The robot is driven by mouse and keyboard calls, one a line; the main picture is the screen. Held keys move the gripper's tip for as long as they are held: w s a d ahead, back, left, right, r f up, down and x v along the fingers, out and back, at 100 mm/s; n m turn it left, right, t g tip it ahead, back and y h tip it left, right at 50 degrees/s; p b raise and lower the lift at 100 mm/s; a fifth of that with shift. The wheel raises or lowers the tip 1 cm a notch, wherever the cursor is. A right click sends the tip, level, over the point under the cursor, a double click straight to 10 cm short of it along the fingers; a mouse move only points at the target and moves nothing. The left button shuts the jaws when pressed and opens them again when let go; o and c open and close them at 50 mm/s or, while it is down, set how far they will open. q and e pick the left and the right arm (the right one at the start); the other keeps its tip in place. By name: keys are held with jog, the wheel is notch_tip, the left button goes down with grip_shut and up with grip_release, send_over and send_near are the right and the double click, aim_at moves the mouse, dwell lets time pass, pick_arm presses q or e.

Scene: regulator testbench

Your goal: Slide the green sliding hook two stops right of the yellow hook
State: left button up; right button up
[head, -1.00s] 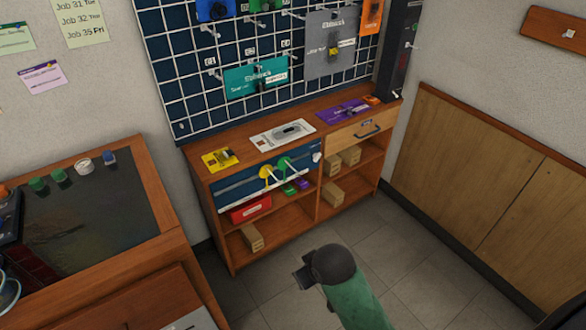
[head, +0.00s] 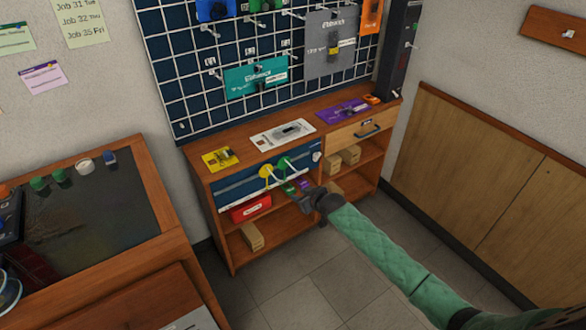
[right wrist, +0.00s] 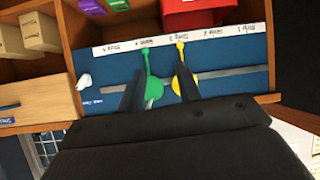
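The green hook (head: 284,163) and the yellow hook (head: 267,171) sit side by side on a blue rail panel (head: 235,188) at the shelf front. Green is right of yellow in the head view. In the upside-down right wrist view, the green hook (right wrist: 152,90) is near one strip label and the yellow hook (right wrist: 180,80) near the neighbouring label. My right gripper (head: 306,202) is in front of the shelf. In the wrist view its open fingers (right wrist: 159,90) point at the panel, with green showing between them and yellow partly behind one finger. Contact is unclear. My left gripper is out of view.
A white knob (head: 316,157) is at the panel's right end. A drawer (head: 362,130) is to the right. The floor in front is clear.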

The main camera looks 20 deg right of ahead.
aim_at(297, 172)
jog(key=w+r+t, duration=0.1)
jog(key=t, duration=0.1)
jog(key=w+d+r+m+t, duration=0.1)
jog(key=r+t, duration=0.1)
jog(key=w+d+r+t+y, duration=0.1)
jog(key=r+t, duration=0.1)
jog(key=shift+d, duration=0.1)
jog(key=shift+p+x, duration=0.6)
jog(key=shift+x, duration=3.3)
jog(key=shift+f, duration=0.1)
grip_shut()
